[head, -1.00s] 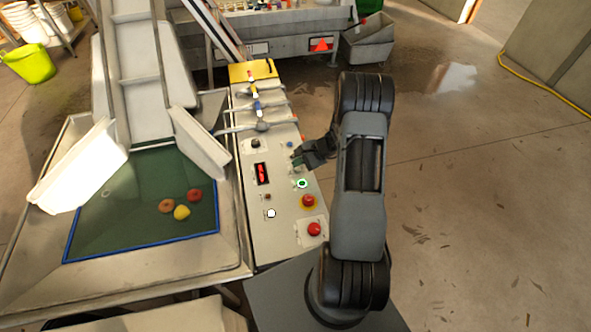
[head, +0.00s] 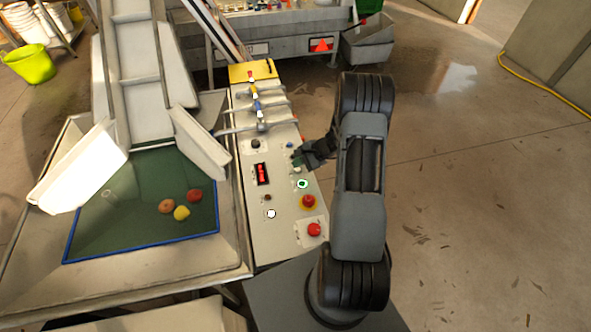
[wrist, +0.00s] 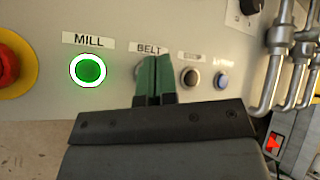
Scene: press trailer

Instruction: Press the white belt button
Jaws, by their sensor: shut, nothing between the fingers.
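The belt button (wrist: 138,71) sits below the BELT label (wrist: 148,49) in the wrist view. It is mostly hidden behind my fingers, with only a greyish edge showing on the left. My gripper (wrist: 155,65) is shut and empty, its two green fingertips together in front of the button. I cannot tell whether they touch it. In the head view my gripper (head: 297,161) is over the right side of the control panel (head: 283,236), just beyond the green-lit button.
The green-lit MILL button (wrist: 89,70) is left of my fingers, and a dark STOP button (wrist: 190,77) is right. A red emergency button (head: 308,202) is nearer me. Metal levers (head: 262,126) stand at the panel's far end.

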